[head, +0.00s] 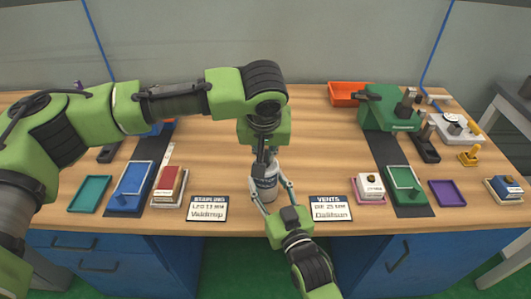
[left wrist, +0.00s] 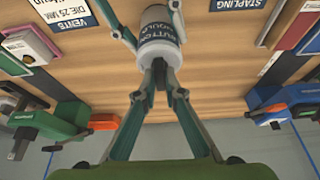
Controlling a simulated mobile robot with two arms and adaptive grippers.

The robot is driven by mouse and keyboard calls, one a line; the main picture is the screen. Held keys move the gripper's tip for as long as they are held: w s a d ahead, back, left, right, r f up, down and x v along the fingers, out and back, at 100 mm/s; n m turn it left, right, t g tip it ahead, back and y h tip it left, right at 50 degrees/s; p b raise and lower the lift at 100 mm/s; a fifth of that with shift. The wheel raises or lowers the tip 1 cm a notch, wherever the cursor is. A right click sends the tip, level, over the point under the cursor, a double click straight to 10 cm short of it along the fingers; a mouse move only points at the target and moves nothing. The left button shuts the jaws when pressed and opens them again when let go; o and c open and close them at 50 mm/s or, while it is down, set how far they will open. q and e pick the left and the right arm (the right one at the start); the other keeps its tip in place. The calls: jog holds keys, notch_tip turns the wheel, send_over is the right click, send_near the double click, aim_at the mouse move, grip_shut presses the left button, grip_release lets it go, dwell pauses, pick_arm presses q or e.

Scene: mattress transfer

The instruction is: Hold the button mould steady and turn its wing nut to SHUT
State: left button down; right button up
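The button mould (head: 266,184), a grey-white cylinder with a dark label band, stands upright on the bench near its front middle; the left wrist view shows its lettering and round top (left wrist: 159,50). My left gripper (head: 262,166) points down from above. In the left wrist view its fingertips (left wrist: 160,76) are close together at the mould's top, around a small dark piece that looks like the wing nut. The fingers mostly hide the nut, and its SHUT mark cannot be seen. My right gripper (head: 269,192) reaches in from the front, with its fingers closed on either side of the mould's body.
Signs reading Stapling (head: 207,208) and Vents (head: 331,208) lie left and right of the mould. Blue (head: 130,187) and green (head: 404,185) trays lie farther out. A green press (head: 388,112) and an orange bin (head: 348,93) stand at the back right. The bench centre behind the mould is clear.

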jog(key=shift+r, duration=0.15)
pick_arm(q)
jog(key=m+h, duration=0.1)
jog(key=m, duration=0.1)
jog(key=m+h, duration=0.1)
jog(key=m, duration=0.2)
jog(key=shift+a+m+g, duration=0.2)
jog(key=shift+m+g, duration=0.1)
jog(key=m, duration=0.2)
jog(key=m+g+h, duration=0.1)
jog(key=m, duration=0.2)
jog(key=shift+w+a+h, duration=0.1)
jog(key=shift+w+h, duration=0.05)
jog(key=shift+h, duration=0.15)
jog(key=m+g, duration=0.1)
jog(key=m, duration=0.2)
jog(key=shift+w+m+g, duration=0.1)
jog(key=shift+m+g, duration=0.2)
jog(key=shift+m, duration=0.1)
pick_arm(e)
jog(key=shift+d, duration=0.1)
pick_arm(q)
jog(key=shift+w+a+m+g+h, duration=0.1)
jog(key=shift+m+g+h, duration=0.4)
jog(key=shift+m, duration=1.3)
jog(key=c, duration=2.2)
grip_release()
jog(key=shift+c, duration=0.2)
jog(key=shift+o, duration=0.5)
